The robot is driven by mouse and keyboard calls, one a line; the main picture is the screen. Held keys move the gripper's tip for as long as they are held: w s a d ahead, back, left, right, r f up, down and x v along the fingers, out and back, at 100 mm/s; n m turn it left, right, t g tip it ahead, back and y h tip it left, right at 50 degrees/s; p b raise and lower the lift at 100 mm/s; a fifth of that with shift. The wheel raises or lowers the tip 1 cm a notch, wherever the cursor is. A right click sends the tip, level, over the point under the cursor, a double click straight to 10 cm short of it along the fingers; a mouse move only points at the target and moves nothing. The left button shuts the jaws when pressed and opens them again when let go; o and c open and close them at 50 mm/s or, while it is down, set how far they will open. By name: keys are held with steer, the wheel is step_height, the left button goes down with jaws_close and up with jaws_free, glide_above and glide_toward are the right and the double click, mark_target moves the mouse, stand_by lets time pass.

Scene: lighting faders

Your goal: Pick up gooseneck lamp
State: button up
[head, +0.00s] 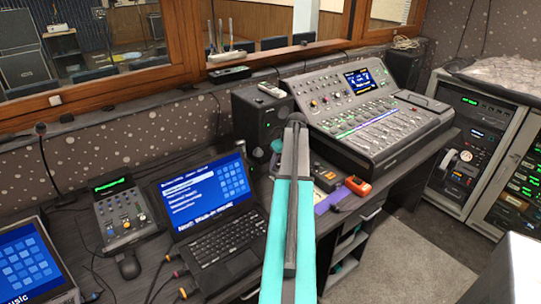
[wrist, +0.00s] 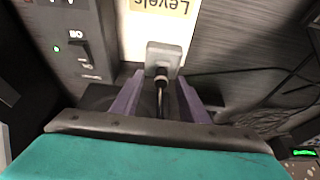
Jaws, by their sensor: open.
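In the wrist view, my gripper (wrist: 160,84) is open, with its two purple fingers on either side of a thin dark stalk. The stalk ends in a small grey, squarish head, and I take this to be the gooseneck lamp (wrist: 163,60). The fingers do not visibly close on it, and contact is not clear. The lower stalk and base are hidden by the gripper. In the head view, my teal arm covers the fingers and probably the lamp. A thin gooseneck stalk (head: 41,130) stands at the far left, and I cannot tell whether it is a lamp or a microphone.
A dark box (wrist: 75,45) with a green light and a "Levels" card (wrist: 165,22) are close to the fingers. The head view shows a laptop (head: 205,195), a mixing console (head: 365,115) and a black speaker (head: 258,112). Cables (wrist: 260,85) lie right in the wrist view.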

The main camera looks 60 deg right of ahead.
stand_by(0.5)
jaws_close()
steer(key=shift+r, duration=0.1)
steer(key=shift+r+b, duration=0.3)
steer(key=shift+r, duration=0.4)
step_height(320, 180, up, 2)
steer(key=shift+b, duration=0.3)
steer(key=s+d+r+b, duration=0.1)
steer(key=s+b, duration=0.1)
steer(key=s, duration=1.4)
steer(key=shift+d+r, duration=0.2)
steer(key=shift+r, duration=0.15)
steer(key=shift+r+p, duration=0.75)
steer(key=shift+r, duration=0.6)
